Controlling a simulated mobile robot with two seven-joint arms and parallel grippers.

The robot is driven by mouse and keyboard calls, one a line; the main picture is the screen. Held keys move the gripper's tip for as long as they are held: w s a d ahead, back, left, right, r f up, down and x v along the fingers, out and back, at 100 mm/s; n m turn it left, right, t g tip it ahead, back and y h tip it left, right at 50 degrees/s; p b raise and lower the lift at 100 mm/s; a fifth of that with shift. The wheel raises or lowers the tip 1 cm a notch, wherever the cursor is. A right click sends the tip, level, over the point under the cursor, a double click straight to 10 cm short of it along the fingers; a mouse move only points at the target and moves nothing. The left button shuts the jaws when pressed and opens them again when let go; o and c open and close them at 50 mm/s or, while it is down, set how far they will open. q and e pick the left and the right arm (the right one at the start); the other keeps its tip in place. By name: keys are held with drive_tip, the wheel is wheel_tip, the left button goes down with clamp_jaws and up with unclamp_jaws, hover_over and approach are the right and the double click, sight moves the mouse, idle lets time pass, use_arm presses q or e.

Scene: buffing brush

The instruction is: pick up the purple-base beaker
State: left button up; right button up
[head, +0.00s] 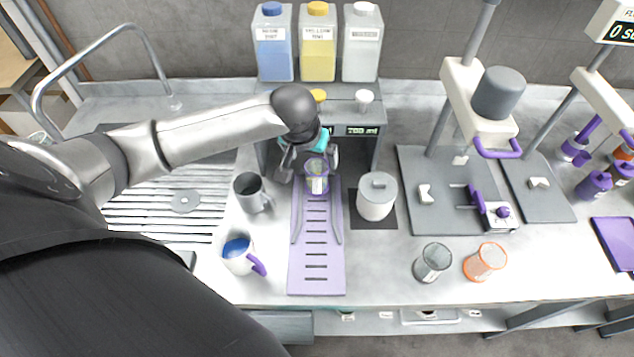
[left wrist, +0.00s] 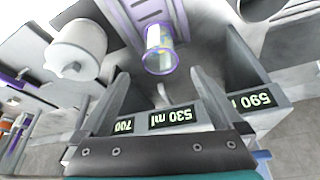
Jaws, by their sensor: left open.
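The purple-base beaker (head: 317,184) is a small clear cup with purple edging. It stands at the back end of the purple slotted tray (head: 317,280), in front of the dispenser. In the left wrist view the beaker (left wrist: 159,50) shows just beyond the fingertips, roughly centred between them. My left gripper (head: 310,163) is open, its fingers spread to either side behind the beaker's top. It also shows open and empty in the left wrist view (left wrist: 160,82). Whether a finger touches the beaker cannot be told. My right gripper is not in view.
A grey mug (head: 250,194) and a white mug with purple handle (head: 240,256) stand left of the tray. A lidded white pot (head: 377,197) stands close on its right. The dispenser (head: 368,130) with bottles is behind. A clear beaker (head: 433,262) and an orange-rimmed beaker (head: 484,262) stand front right.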

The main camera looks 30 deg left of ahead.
sight(316, 168)
use_arm(q)
drive_tip(key=shift+b+x, duration=0.35)
drive_tip(key=shift+x, duration=3.65)
clamp_jaws()
